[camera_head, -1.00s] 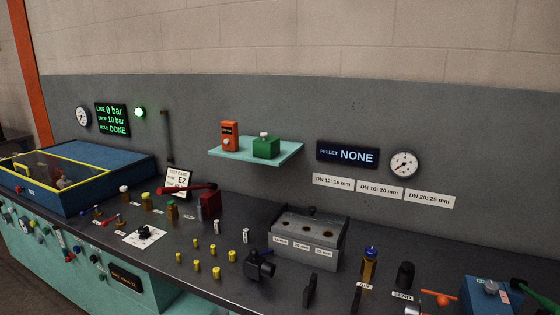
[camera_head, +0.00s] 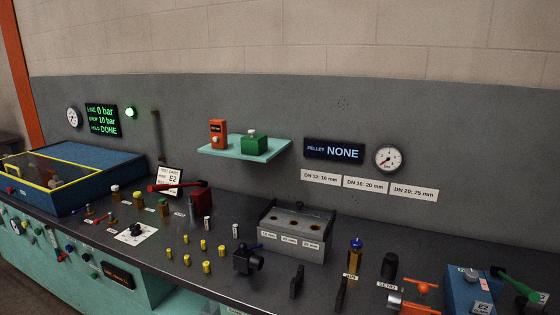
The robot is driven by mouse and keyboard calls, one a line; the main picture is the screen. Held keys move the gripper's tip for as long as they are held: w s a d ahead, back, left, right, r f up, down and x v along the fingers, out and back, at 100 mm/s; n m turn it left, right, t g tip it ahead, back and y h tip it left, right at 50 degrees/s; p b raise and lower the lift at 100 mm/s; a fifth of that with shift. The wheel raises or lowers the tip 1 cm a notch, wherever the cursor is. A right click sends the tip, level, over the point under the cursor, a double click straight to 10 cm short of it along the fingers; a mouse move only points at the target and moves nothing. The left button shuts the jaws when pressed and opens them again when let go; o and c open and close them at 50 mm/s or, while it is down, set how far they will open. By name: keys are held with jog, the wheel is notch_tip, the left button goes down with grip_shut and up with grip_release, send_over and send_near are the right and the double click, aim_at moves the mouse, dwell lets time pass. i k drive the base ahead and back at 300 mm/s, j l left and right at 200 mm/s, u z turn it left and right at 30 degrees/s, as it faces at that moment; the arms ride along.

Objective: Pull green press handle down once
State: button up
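The green handle (camera_head: 519,284) is at the far right of the bench. It slants down to the right from a dark mount beside a blue box (camera_head: 459,287). My gripper is not in view.
An orange-handled valve (camera_head: 422,286) stands just left of the blue box. Dark posts and a brass bottle (camera_head: 354,258) stand further left, near a grey block with holes (camera_head: 297,241).

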aim_at(534, 296)
jog(key=k+j+z, duration=0.2)
jog(key=z, duration=1.15)
